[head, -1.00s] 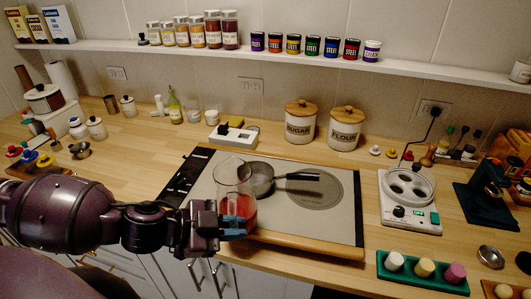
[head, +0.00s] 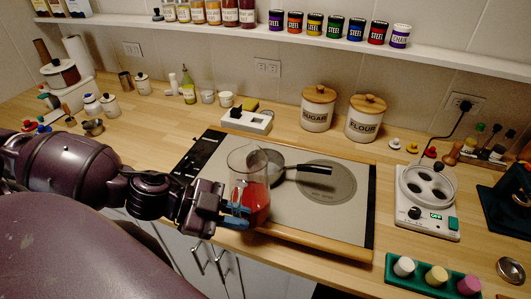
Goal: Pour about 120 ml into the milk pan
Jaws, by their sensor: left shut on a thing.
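The milk pan (head: 264,165) is a small dark pan with a black handle pointing right. It sits on the left part of the grey cooktop (head: 290,214), partly hidden behind a clear beaker. My left gripper (head: 237,215) is shut on the beaker (head: 246,165), which has red liquid (head: 257,203) in its lower part. The beaker is upright, in front of the pan at the cooktop's front left. I cannot tell whether its base touches the surface. My right gripper is not in view.
Sugar (head: 318,108) and flour (head: 365,117) canisters stand behind the cooktop. A white warmer with round wells (head: 427,212) stands to the right, with a green tray (head: 396,283) of colored cylinders in front. A white block (head: 247,121) sits behind the cooktop.

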